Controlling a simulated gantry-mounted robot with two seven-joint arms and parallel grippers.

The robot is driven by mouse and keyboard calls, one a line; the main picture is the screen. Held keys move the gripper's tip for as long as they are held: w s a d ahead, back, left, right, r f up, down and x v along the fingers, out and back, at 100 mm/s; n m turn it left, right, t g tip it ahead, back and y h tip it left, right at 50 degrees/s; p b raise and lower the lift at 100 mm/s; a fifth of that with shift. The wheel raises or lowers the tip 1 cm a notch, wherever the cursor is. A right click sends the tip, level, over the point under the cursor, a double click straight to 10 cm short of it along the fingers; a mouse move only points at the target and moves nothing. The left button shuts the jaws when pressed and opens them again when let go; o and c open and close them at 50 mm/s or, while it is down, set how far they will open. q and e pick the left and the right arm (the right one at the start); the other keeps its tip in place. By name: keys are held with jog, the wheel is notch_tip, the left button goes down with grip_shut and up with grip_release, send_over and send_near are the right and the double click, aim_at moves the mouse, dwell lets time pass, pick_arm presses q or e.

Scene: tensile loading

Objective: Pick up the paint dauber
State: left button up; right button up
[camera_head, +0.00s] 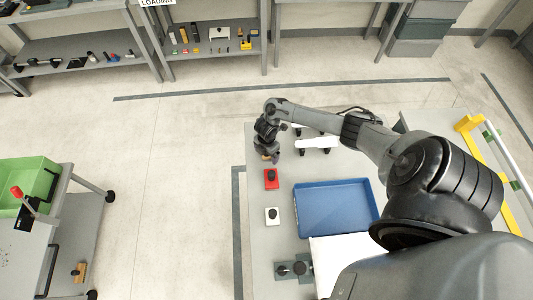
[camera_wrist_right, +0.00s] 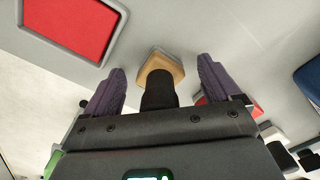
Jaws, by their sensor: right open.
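The likely paint dauber, a tan block with a black handle (camera_wrist_right: 160,68), shows in the right wrist view between the two purple fingers of my right gripper (camera_wrist_right: 160,92). The fingers stand apart on either side of the handle; I cannot tell whether they touch it. In the head view my right gripper (camera_head: 269,156) points down at the far left part of the table, just beyond a red block with a black knob (camera_head: 271,179). The dauber is mostly hidden there by the gripper. My left gripper is not in view.
A white block with a black knob (camera_head: 272,216) and a blue tray (camera_head: 335,208) are on the table (camera_head: 258,240). A white object (camera_head: 318,143) lies right of the gripper. A red panel in a grey frame (camera_wrist_right: 72,25) shows in the wrist view. A green bin (camera_head: 40,180) stands left.

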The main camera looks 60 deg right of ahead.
jog(key=c, duration=1.2)
jog(key=shift+o, duration=0.2)
jog(key=shift+r, duration=0.15)
